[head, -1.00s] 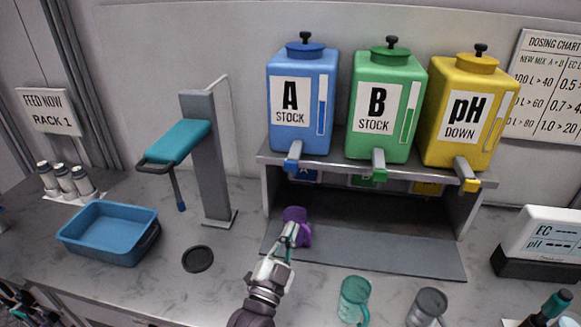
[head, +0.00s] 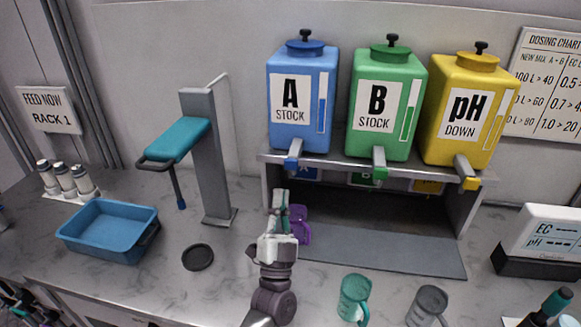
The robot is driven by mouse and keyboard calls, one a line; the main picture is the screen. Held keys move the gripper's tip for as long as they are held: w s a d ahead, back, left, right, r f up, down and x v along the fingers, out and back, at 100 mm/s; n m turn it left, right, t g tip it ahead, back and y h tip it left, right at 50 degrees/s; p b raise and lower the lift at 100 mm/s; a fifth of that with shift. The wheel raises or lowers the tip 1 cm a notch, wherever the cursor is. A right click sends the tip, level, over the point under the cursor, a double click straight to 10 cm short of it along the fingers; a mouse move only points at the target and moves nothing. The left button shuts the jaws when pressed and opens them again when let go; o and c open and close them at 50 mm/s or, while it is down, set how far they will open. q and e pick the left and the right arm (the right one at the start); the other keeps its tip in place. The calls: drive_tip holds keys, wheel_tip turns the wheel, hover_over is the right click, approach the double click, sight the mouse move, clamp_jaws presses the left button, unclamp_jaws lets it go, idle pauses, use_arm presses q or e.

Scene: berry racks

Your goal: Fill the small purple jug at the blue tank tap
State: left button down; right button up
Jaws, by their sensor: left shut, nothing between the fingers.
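The blue tank (head: 303,98), labelled A STOCK, stands on the left of the raised shelf. Its blue tap (head: 291,163) points out over the shelf's front edge. The small purple jug (head: 301,227) stands on the grey mat below, roughly under this tap; my gripper partly covers it. My left gripper (head: 280,200) is shut and empty, in front of the jug's left side and pointing up towards the tap. I cannot tell whether it touches the jug or the tap. My right gripper is not in view.
Green (head: 387,105) and yellow (head: 469,110) tanks stand to the right of the blue one. A teal jug (head: 354,299) and a grey jug (head: 428,306) stand in front. A blue tray (head: 108,232) and a black disc (head: 198,257) lie left. A grey stand (head: 208,160) rises between.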

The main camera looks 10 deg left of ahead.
sight(291, 163)
use_arm(q)
drive_tip(key=w+b, duration=0.4)
drive_tip(key=w, duration=0.4)
drive_tip(key=shift+d, duration=0.15)
drive_tip(key=shift+w+b, duration=0.1)
drive_tip(key=shift+b, duration=0.2)
idle(0.9)
drive_tip(key=shift+w, duration=0.4)
drive_tip(key=shift+w+b, duration=0.5)
drive_tip(key=shift+b, duration=0.15)
idle(4.8)
